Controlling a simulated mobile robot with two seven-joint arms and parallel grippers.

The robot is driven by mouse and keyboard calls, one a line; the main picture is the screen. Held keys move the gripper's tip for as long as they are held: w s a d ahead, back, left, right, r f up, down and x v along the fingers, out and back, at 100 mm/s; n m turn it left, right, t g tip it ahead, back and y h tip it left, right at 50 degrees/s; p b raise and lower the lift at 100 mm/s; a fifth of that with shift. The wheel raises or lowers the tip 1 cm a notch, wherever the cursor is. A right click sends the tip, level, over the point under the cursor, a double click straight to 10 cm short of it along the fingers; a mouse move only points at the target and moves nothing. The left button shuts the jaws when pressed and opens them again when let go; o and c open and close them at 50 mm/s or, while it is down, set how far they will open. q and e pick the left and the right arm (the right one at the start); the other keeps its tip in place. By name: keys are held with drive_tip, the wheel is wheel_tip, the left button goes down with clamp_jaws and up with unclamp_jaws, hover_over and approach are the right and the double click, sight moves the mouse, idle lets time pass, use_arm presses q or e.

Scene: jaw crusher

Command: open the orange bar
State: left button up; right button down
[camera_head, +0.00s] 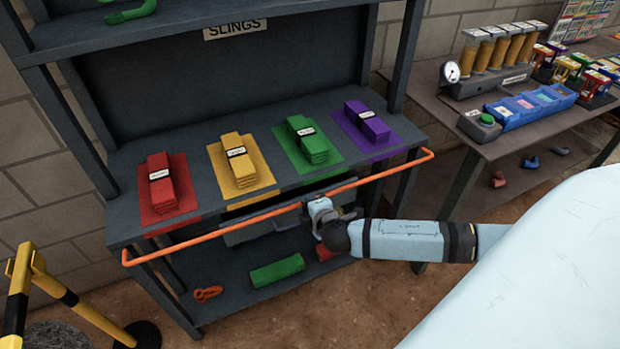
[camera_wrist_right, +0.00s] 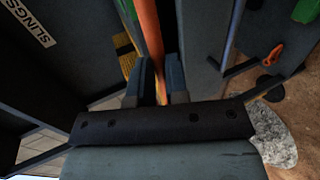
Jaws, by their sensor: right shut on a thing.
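The orange bar (camera_head: 222,233) runs across the front of the dark sling shelf, from its front left corner to its front right corner. My right gripper (camera_head: 319,208) is at about the middle of the bar, its arm coming in from the right. In the right wrist view the bar (camera_wrist_right: 149,38) passes between the two fingers of the gripper (camera_wrist_right: 160,80), which are shut on it. The gripper hides a short piece of the bar in the head view. My left gripper is not in view.
Red (camera_head: 165,184), yellow (camera_head: 238,166), green (camera_head: 307,140) and purple (camera_head: 367,122) slings lie on the shelf (camera_head: 125,218) behind the bar. A yellow-black barrier (camera_head: 75,300) stands at left. A workbench (camera_head: 435,105) with a blue tray (camera_head: 530,106) is at right.

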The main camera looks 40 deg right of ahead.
drive_tip(key=shift+w+r, duration=0.1)
drive_tip(key=shift+r, duration=0.05)
drive_tip(key=c, duration=1.1)
unclamp_jaws()
drive_tip(key=v, duration=1.3)
drive_tip(key=shift+s+a, duration=0.1)
drive_tip(key=shift+s, duration=0.25)
